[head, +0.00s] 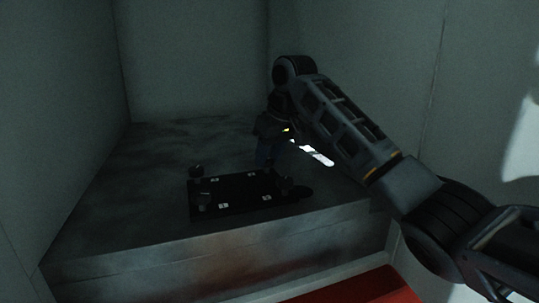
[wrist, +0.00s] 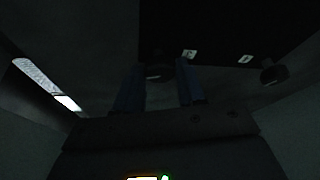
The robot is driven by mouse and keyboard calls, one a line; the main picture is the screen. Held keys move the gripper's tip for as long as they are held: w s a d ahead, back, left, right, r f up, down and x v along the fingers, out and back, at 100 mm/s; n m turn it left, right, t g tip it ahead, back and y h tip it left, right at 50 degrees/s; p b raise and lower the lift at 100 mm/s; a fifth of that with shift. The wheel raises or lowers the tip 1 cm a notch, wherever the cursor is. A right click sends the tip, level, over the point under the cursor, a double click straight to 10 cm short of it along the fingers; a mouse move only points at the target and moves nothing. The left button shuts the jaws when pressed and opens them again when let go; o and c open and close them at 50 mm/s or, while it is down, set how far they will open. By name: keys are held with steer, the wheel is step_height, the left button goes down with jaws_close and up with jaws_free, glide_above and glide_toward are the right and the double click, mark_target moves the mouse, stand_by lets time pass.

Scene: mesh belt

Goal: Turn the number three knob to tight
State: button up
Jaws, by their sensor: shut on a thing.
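A black panel (head: 235,187) lies on the grey slab, with dark round knobs near its corners and small white labels whose numbers I cannot read. My gripper (head: 265,163) reaches down to the panel's far right part, its blue fingers pointing down. In the wrist view, a dark knob (wrist: 156,72) sits between the two fingers, and my gripper (wrist: 160,75) is shut on it. Which number it bears, and where its pointer stands, I cannot tell. Another knob (wrist: 272,73) shows to the right in the wrist view, free of the fingers.
Other knobs stand at the panel's left side (head: 196,171), near left (head: 203,199) and near right (head: 286,184). A bright white strip (head: 311,152) lies right of my gripper. Grey walls (head: 195,60) enclose the slab (head: 130,215). A red surface (head: 365,289) is in front. The light is dim.

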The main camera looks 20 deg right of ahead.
steer(key=m, duration=0.1)
steer(key=m+h, duration=0.1)
steer(key=m, duration=0.2)
steer(key=shift+a+m+h, duration=0.3)
steer(key=shift+h, duration=0.1)
steer(key=shift+a+r+m+h, duration=0.1)
steer(key=shift+m+h, duration=0.35)
steer(key=shift+m, duration=0.85)
steer(key=shift+m+h, duration=0.45)
steer(key=shift+m, duration=0.85)
steer(key=o, duration=1.1)
steer(key=shift+c, duration=0.2)
